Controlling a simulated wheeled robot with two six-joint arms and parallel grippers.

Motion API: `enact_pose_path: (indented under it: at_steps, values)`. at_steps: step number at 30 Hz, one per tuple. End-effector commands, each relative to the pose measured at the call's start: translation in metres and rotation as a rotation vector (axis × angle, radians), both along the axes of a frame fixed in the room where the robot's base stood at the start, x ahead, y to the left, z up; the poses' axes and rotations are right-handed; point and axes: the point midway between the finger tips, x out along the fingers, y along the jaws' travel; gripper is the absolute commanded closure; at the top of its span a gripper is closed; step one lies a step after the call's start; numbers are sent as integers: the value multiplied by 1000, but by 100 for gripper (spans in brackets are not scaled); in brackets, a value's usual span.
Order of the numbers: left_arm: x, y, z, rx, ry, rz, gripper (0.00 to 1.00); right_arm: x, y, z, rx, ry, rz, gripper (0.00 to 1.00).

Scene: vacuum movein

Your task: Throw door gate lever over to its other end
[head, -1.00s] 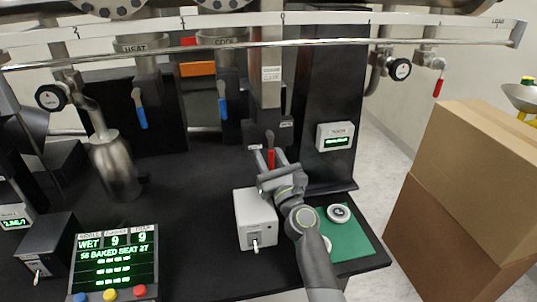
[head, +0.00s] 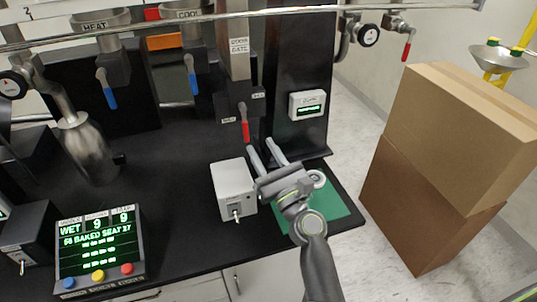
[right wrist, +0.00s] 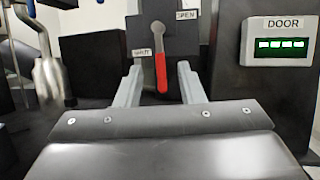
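The door gate lever has a red handle (head: 245,130) and hangs nearly straight down from its dark housing on the column marked as the door gate. In the right wrist view the red handle (right wrist: 161,72) hangs below its grey pivot. A SHUT label (right wrist: 142,53) is left of it and an OPEN label (right wrist: 187,15) is up to its right. My right gripper (head: 263,146) is open and empty, just below and right of the lever. In the right wrist view its fingers (right wrist: 160,86) show on either side of the handle, with no contact visible. My left gripper is out of view.
A white box with a small switch (head: 233,187) stands just left of my right gripper. A door display (head: 307,104) is on the black column to the right. Blue levers (head: 192,79) hang at the left. Stacked cardboard boxes (head: 425,195) stand at the right.

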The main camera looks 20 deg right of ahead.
Motion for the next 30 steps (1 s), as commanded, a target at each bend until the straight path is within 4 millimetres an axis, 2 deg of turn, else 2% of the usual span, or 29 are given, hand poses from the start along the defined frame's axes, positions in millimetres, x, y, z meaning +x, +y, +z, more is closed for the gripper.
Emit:
enact_pose_path:
  at_steps: [6,15,16,20,24,30]
  values:
    - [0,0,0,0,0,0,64,-18,-5,0,-1,0,0,65]
    - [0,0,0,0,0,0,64,-20,-5,0,-1,0,0,65]
    - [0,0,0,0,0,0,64,-20,-5,0,-1,0,0,66]
    - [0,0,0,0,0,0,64,-21,-7,0,-45,-8,0,83]
    - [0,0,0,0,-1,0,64,-26,-19,2,-266,-56,-3,100]
    - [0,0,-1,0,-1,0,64,-38,-44,4,-803,-178,-6,100]
